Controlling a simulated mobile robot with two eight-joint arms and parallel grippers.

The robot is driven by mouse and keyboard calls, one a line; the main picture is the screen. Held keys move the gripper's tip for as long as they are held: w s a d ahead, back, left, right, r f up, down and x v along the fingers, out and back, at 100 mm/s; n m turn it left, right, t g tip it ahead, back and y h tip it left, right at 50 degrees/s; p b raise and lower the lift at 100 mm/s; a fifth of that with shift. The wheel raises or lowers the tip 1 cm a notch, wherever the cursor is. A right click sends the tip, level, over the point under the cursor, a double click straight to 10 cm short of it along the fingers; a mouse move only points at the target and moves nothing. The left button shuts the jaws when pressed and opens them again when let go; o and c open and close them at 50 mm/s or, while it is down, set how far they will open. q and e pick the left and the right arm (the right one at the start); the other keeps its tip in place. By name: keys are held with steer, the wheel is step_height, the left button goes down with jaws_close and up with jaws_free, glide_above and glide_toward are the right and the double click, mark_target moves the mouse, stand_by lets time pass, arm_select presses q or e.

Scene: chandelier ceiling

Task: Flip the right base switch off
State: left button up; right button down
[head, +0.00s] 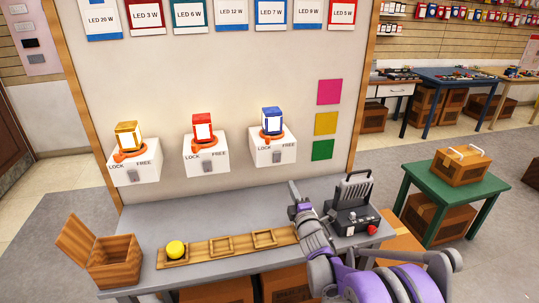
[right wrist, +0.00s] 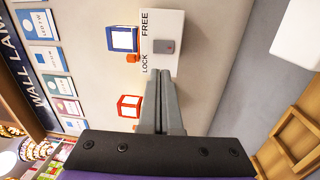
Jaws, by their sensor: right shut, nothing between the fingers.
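The right base (head: 272,152) is a white box on the wall panel, bearing a blue lamp (head: 272,121) with a bright white face. Its small grey switch (head: 277,157) is on the front, below the LOCK and FREE labels. In the right wrist view the switch (right wrist: 164,47) lies just beyond my right gripper's fingertips (right wrist: 166,72), with a small apparent gap. In the head view my right gripper (head: 293,184) is below and right of the base. Its fingers are shut together and empty. My left gripper is out of view.
Two similar bases with a red lamp (head: 202,128) and a yellow lamp (head: 128,137) stand to the left. Below, the grey table (head: 217,218) holds a wooden tray (head: 209,248) with a yellow ball, a wooden box (head: 113,262) and a grey-black device (head: 352,208).

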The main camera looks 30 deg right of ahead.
mark_target(278, 155)
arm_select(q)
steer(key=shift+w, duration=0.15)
arm_select(e)
steer(key=shift+w+d+n+t, duration=0.15)
steer(key=shift+w+n+t, duration=0.15)
steer(key=shift+w, duration=0.1)
steer(key=shift+s+r, duration=0.15)
steer(key=p+x, duration=0.2)
steer(key=x, duration=1.1)
steer(key=shift+p, duration=0.35)
steer(key=shift+w, duration=0.65)
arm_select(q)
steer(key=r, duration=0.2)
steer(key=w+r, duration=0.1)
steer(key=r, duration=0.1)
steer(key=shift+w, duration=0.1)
